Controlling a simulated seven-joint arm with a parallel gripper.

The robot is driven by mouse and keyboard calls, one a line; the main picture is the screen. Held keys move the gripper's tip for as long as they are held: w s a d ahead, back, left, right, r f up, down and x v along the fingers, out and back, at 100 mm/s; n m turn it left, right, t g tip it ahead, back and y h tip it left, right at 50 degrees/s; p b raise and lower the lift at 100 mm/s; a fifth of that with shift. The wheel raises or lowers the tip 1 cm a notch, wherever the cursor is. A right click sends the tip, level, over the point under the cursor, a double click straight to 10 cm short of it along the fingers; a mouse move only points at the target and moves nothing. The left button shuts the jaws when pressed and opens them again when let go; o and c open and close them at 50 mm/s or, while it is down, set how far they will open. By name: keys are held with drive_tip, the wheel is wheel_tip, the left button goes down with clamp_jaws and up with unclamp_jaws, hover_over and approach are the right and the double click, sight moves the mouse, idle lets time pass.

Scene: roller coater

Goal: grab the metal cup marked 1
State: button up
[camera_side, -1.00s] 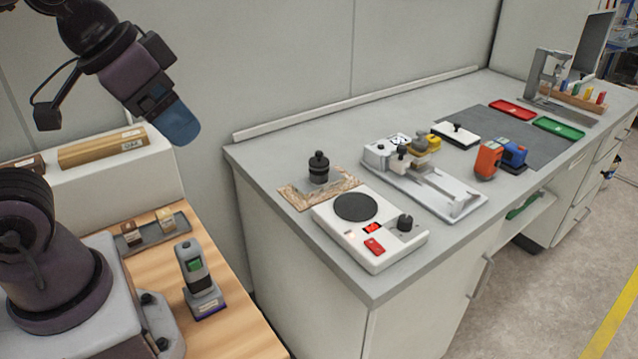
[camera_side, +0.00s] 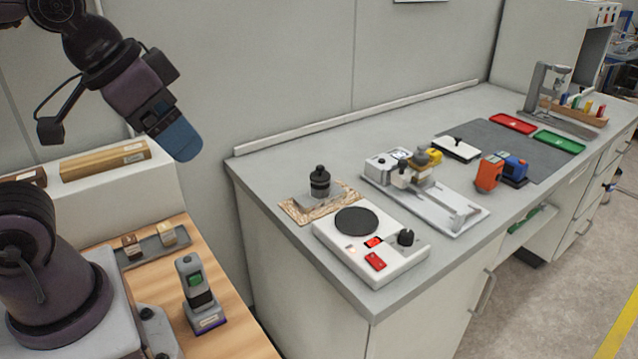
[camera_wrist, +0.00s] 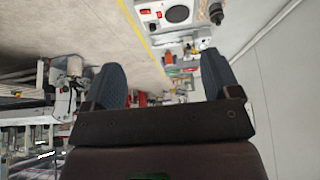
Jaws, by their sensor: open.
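My gripper (camera_side: 182,146) is in the air at the upper left of the side view, left of and above the grey bench, away from everything on it. In the wrist view its two dark blue fingers stand wide apart with nothing between them (camera_wrist: 160,62). I cannot make out a metal cup marked 1 in either view. A small dark weight with a knob (camera_side: 320,182) sits on a marbled board (camera_side: 298,211), but no number is readable on it. The roller coater (camera_side: 430,190) has small metal parts on it, too small to identify.
A white hot plate (camera_side: 400,268) stands at the bench's near edge. An orange device (camera_side: 488,175) and a blue one (camera_side: 515,169) stand near a grey mat (camera_side: 495,150). Red (camera_side: 512,124) and green (camera_side: 559,142) trays lie behind. A handheld meter (camera_side: 196,285) stands on the wooden table.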

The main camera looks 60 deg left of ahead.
drive_tip(key=m+g+y, duration=0.2)
drive_tip(key=m+y, duration=1)
drive_tip(key=m, duration=0.8)
approach(322, 187)
drive_tip(key=s, duration=0.2)
drive_tip(key=s+f, duration=0.1)
drive_tip(key=s, duration=0.1)
drive_tip(key=s+f, duration=0.1)
drive_tip(key=s, duration=0.1)
drive_tip(key=shift+a, duration=0.1)
drive_tip(key=w+m+t, duration=0.1)
drive_tip(key=w+r+m, duration=0.1)
drive_tip(key=w, duration=0.1)
drive_tip(key=w+m+t, duration=0.1)
drive_tip(key=shift+w+r+t, duration=0.3)
drive_tip(key=shift+w+r, duration=0.05)
drive_tip(key=shift+w, duration=0.05)
drive_tip(key=x, duration=1.2)
drive_tip(key=shift+s+a+f, duration=0.2)
drive_tip(key=shift+a+f, duration=0.05)
drive_tip(key=shift+f, duration=0.05)
